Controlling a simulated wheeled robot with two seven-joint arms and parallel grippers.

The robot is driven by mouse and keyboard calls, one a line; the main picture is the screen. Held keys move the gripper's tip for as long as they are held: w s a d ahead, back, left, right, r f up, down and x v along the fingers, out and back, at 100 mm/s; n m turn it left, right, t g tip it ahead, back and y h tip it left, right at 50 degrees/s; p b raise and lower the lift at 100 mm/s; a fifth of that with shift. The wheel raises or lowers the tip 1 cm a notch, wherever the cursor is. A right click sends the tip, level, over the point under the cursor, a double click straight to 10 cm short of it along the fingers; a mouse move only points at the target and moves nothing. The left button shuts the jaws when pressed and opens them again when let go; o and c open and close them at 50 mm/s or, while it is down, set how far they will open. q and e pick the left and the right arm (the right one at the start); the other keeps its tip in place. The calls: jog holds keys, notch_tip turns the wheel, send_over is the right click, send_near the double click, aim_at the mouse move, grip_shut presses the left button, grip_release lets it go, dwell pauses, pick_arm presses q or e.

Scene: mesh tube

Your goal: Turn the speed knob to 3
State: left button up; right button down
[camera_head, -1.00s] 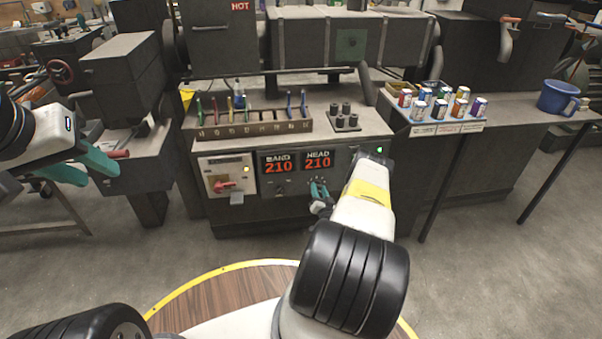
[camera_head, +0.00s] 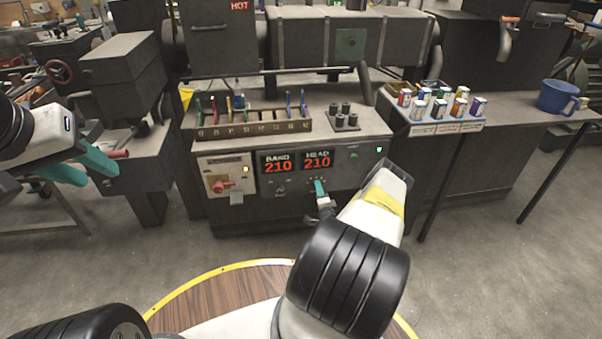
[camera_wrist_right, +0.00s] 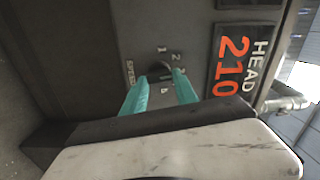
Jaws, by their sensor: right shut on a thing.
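The speed knob (camera_wrist_right: 158,69) is a small dark round knob on the grey machine front panel (camera_wrist_right: 135,30), with SPEED lettering beside it and numbers around it. In the right wrist view my right gripper (camera_wrist_right: 160,76) has its teal fingers on either side of the knob, shut on it. Where the knob's pointer stands is too small and dark to tell. In the head view my right gripper (camera_head: 320,188) is at the panel below the HEAD display and hides the knob. My left gripper (camera_head: 95,172) is open and empty at the left, its teal fingers apart.
The red BAND display (camera_head: 278,163) and HEAD display (camera_head: 317,160) both read 210. A red switch (camera_head: 222,186) is left on the panel. A tool rack (camera_head: 255,130) stands on the machine top, and a tray of cans (camera_head: 440,128) is to the right.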

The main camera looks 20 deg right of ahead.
jog(key=shift+m, duration=0.8)
jog(key=shift+f, duration=0.1)
jog(key=c, duration=1)
grip_release()
jog(key=shift+o, duration=0.2)
jog(key=v, duration=0.7)
jog(key=shift+s, duration=0.4)
